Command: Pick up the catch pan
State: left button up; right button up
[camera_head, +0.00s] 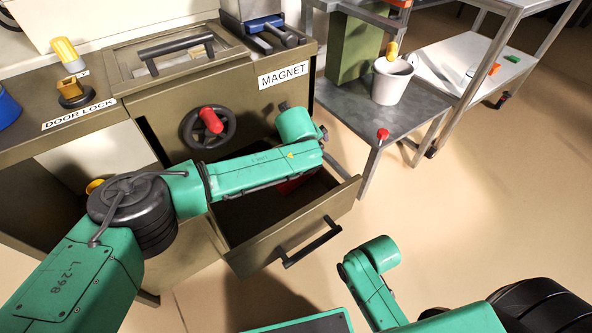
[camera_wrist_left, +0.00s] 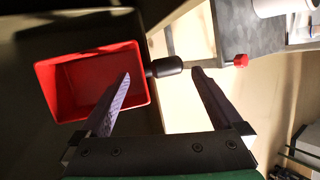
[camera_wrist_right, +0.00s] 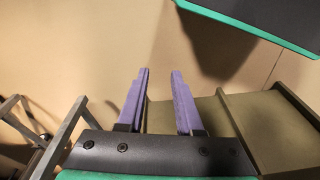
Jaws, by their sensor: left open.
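The catch pan is a red open box (camera_wrist_left: 62,88) in the left wrist view, with a short black handle (camera_wrist_left: 168,66) on its right side. In the head view only a bit of its red (camera_head: 290,184) shows inside the open drawer, behind my left arm. My left gripper (camera_wrist_left: 161,72) is open, with the handle showing between its fingertips; I cannot tell how far below them it is. The left fingers are hidden in the head view. My right gripper (camera_wrist_right: 160,72) is empty over the floor, its fingers a small gap apart.
The open drawer (camera_head: 263,250) has a front with a dark bar handle and walls around the pan. A red-knobbed handwheel (camera_head: 208,125) sits above it. A metal side table (camera_head: 380,115) with a white bucket (camera_head: 391,80) stands to the right.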

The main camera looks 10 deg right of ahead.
pick_arm(q)
jog(key=b+x, duration=0.1)
jog(key=x, duration=0.2)
jog(key=shift+w+f, duration=0.1)
jog(key=shift+f, duration=0.05)
grip_shut()
pick_arm(e)
jog(key=r, duration=0.4)
jog(key=shift+s+a+r, duration=0.1)
jog(key=shift+a+r, duration=0.1)
